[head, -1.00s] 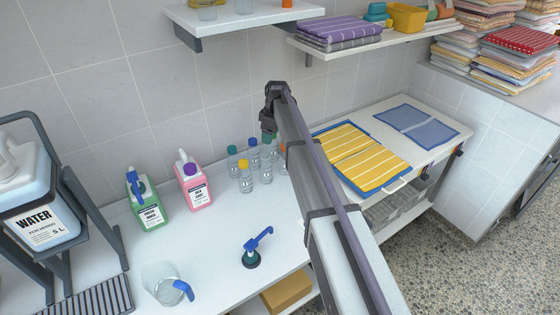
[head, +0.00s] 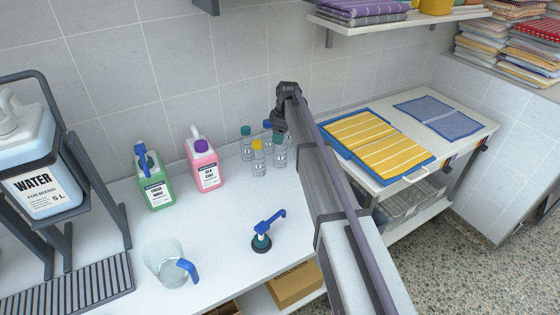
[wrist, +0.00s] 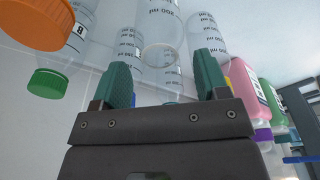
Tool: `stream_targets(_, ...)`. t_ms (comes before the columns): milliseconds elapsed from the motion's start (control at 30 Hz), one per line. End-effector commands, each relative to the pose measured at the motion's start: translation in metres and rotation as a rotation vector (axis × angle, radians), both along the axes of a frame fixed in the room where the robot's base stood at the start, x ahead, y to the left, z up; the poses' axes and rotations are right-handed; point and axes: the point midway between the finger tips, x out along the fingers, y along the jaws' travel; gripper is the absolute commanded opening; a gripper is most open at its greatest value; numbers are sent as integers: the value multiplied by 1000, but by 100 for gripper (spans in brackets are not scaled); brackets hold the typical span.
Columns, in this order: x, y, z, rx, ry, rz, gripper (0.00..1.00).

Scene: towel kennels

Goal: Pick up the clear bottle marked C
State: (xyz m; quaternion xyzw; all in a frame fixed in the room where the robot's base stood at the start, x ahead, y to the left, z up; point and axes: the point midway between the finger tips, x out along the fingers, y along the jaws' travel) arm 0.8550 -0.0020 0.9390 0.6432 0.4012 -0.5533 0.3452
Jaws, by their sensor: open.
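Several clear bottles with coloured caps stand in a cluster against the back wall. In the head view I see a teal-capped bottle (head: 246,150), a yellow-capped bottle (head: 258,164) in front, and a blue-capped bottle partly hidden behind. My gripper (head: 281,124) is over the right side of the cluster. In the wrist view its teal fingers (wrist: 163,82) are apart, with a clear bottle (wrist: 160,38) showing beyond the gap. An orange-capped bottle (wrist: 38,22) is at left; a nearby label reads B.
A pink jug (head: 205,165) and a green jug (head: 155,185) stand left of the bottles. A blue pump (head: 264,235) and a clear pitcher (head: 168,265) are nearer the front. A yellow striped towel (head: 378,145) lies right of my arm. The counter's middle is clear.

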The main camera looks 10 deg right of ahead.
Motion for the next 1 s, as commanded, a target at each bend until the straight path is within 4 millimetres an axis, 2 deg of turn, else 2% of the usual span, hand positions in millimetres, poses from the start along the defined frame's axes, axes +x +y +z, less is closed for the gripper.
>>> stream_targets(33,1,1,-18,0,0,0,68)
stream_targets(67,1,1,-20,0,0,0,68)
stream_targets(300,1,2,-15,0,0,0,66)
stream_targets(900,1,2,-15,0,0,0,9)
stream_targets(1000,1,2,-15,0,0,0,5)
